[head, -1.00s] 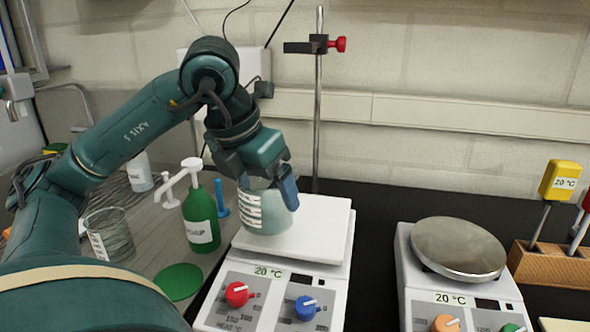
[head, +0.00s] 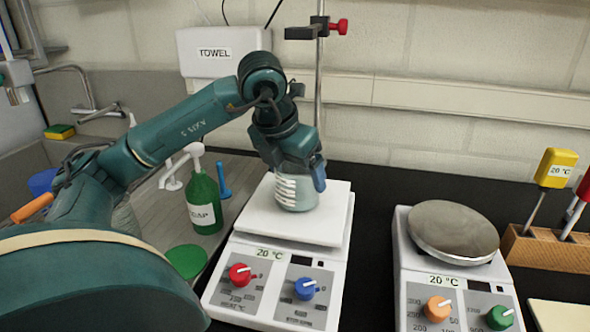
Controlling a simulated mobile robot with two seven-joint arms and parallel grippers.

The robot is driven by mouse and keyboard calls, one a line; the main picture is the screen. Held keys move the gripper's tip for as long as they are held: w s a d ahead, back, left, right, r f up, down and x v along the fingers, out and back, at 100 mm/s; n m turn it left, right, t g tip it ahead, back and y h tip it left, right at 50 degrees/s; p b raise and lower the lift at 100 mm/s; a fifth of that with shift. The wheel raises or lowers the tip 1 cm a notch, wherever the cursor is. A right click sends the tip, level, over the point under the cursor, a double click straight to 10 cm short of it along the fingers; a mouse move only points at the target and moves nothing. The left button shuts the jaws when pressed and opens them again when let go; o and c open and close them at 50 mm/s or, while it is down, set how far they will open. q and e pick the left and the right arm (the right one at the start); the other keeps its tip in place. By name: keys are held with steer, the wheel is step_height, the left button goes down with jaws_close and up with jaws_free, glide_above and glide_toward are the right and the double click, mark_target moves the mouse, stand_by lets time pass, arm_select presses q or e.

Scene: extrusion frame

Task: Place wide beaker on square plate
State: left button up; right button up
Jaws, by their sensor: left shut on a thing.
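The wide beaker (head: 296,193) is a clear, pale vessel with white markings. It is upright over the middle of the square white plate (head: 318,226) of the left hotplate. My left gripper (head: 303,180) is shut on the beaker from above, its blue-tipped finger on the right side of it. The beaker's base appears at the plate's surface, but I cannot tell whether it touches. My right gripper is not in view.
A second hotplate with a round metal plate (head: 453,230) stands to the right. A green soap bottle (head: 204,204) and a green disc (head: 187,261) are to the left. A stand rod (head: 319,110) rises behind. A wooden block (head: 550,250) with probes is at far right.

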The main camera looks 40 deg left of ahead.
arm_select(q)
steer(key=shift+f, duration=0.15)
steer(key=o, duration=1)
